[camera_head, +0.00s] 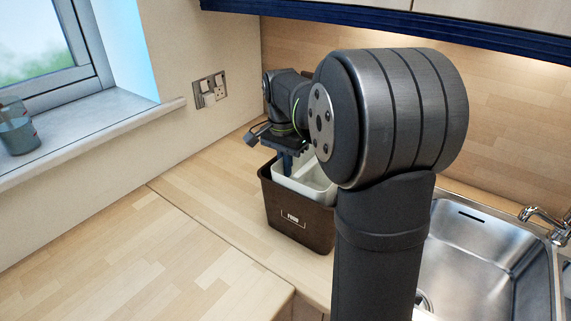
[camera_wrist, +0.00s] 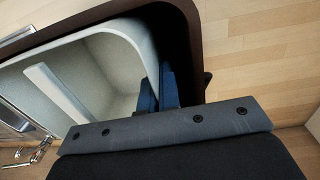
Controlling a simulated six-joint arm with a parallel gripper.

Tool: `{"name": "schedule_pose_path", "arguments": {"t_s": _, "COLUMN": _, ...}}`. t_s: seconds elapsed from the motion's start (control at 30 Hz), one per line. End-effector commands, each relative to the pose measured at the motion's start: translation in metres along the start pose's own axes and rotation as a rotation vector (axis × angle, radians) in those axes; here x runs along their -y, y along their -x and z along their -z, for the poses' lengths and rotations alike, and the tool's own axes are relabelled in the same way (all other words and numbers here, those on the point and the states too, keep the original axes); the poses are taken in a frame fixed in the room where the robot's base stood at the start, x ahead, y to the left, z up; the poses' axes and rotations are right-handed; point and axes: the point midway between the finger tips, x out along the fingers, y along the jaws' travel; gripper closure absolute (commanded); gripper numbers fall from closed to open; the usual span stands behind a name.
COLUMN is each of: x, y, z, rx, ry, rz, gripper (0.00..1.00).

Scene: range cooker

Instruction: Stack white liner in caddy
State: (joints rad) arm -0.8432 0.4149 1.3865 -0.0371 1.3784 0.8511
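The dark brown caddy (camera_head: 283,203), with a pale label on its front, stands upright on the wooden worktop beside the sink. The white liner (camera_head: 317,184) sits inside its opening, its rim showing near the caddy's rim; my arm hides part of both. In the wrist view, the liner (camera_wrist: 98,62) shows its hollow inside, with the dark caddy rim (camera_wrist: 192,38) around it. My gripper (camera_head: 286,163) points down at the liner's edge. Its blue fingers (camera_wrist: 159,88) are close together, one on each side of the liner wall, and appear shut on it.
A steel sink (camera_head: 478,255) with a tap (camera_head: 545,222) lies to the right. A wall socket (camera_head: 209,90) is behind at left. A glass (camera_head: 17,128) stands on the windowsill. The worktop left of the caddy is clear. A dark blue cabinet edge (camera_head: 400,25) hangs above.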

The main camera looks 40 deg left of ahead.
Motion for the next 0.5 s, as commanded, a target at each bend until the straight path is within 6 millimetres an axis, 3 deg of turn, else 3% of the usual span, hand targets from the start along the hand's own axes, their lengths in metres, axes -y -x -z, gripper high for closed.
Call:
{"name": "schedule_pose_path", "arguments": {"t_s": 0.27, "x": 0.0, "y": -0.0061, "z": -0.0002, "rx": 0.001, "ry": 0.0, "rz": -0.001, "gripper": 1.0}}
{"name": "schedule_pose_path", "arguments": {"t_s": 0.4, "x": 0.0001, "y": -0.0061, "z": -0.0002, "rx": 0.001, "ry": 0.0, "rz": -0.001, "gripper": 0.76}}
{"name": "schedule_pose_path", "arguments": {"t_s": 0.5, "x": 0.0001, "y": -0.006, "z": -0.0002, "rx": 0.001, "ry": 0.0, "rz": -0.001, "gripper": 0.76}}
